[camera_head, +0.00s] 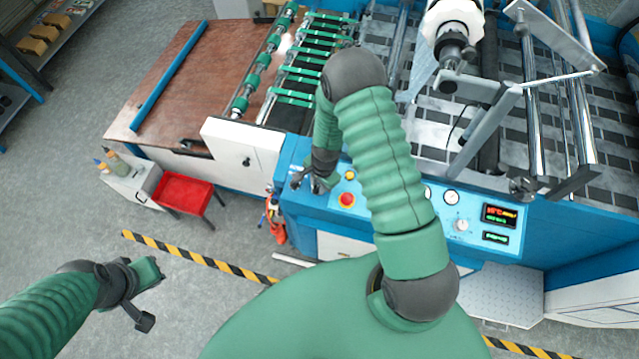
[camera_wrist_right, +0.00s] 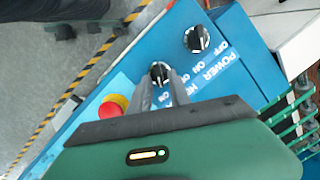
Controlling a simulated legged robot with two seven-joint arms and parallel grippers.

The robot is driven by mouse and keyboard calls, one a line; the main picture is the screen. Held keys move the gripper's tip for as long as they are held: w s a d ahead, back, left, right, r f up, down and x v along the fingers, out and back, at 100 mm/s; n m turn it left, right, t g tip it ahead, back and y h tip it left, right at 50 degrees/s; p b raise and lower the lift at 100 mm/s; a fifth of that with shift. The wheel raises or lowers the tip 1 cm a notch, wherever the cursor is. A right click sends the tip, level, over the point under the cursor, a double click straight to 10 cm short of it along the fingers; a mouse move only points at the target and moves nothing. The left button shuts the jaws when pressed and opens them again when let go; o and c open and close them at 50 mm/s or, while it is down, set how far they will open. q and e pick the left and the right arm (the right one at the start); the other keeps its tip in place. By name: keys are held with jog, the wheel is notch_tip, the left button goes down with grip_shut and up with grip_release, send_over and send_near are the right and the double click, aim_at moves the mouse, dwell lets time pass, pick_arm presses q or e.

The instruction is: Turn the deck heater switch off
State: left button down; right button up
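The deck heater switch (camera_wrist_right: 160,72) is a black rotary knob on the blue control panel in the right wrist view, with OFF and ON lettering beside it. Part of its label is hidden behind my gripper. My right gripper (camera_wrist_right: 158,84) has its two grey fingers apart, one on each side of the knob's near edge; I cannot tell whether they touch it. In the head view my right gripper (camera_head: 308,182) is over the panel's left end and hides the knob. My left gripper (camera_head: 146,296) is open and empty above the floor, at the lower left.
A power knob (camera_wrist_right: 197,39) is close beside the heater switch. A red emergency button (camera_wrist_right: 113,105) lies on the other side and also shows in the head view (camera_head: 347,199). A display (camera_head: 499,215) is farther right. A red tray (camera_head: 181,190) stands left of the machine.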

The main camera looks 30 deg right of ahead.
jog(key=shift+a+r, duration=0.1)
jog(key=shift+a, duration=0.55)
grip_shut()
pick_arm(q)
jog(key=shift+a, duration=0.5)
pick_arm(e)
jog(key=shift+s, duration=0.1)
